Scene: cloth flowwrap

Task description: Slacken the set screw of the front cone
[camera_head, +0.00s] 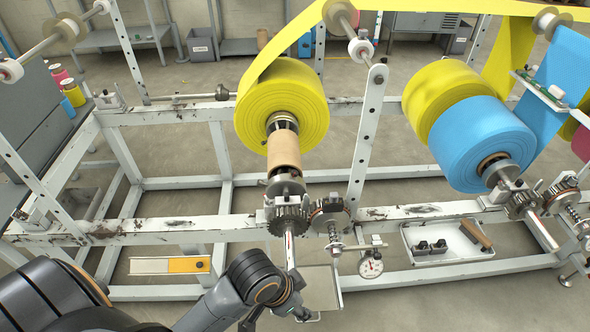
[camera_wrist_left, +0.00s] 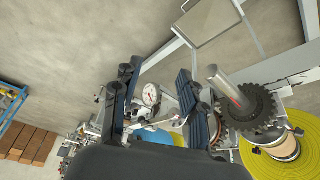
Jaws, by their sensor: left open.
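The front cone (camera_head: 286,184) is a grey metal piece on the shaft, against the near end of the cardboard core (camera_head: 284,150) of the near yellow roll (camera_head: 300,95). Its set screw is too small to make out. In the head view my left gripper (camera_head: 300,313) is low at the bottom edge, below and in front of the shaft's free end. In the left wrist view my left gripper (camera_wrist_left: 157,72) is open, its two dark fingers apart with nothing gripped. The shaft end (camera_wrist_left: 224,85) and toothed gear (camera_wrist_left: 250,108) are right of the fingers. My right gripper is out of view.
A white frame rail (camera_head: 180,228) runs across below the rolls. A dial gauge (camera_head: 371,265) hangs right of the shaft; it shows behind the fingers in the wrist view (camera_wrist_left: 151,95). A white tray (camera_head: 455,240) holds small dark parts. Blue roll (camera_head: 483,145) is at right.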

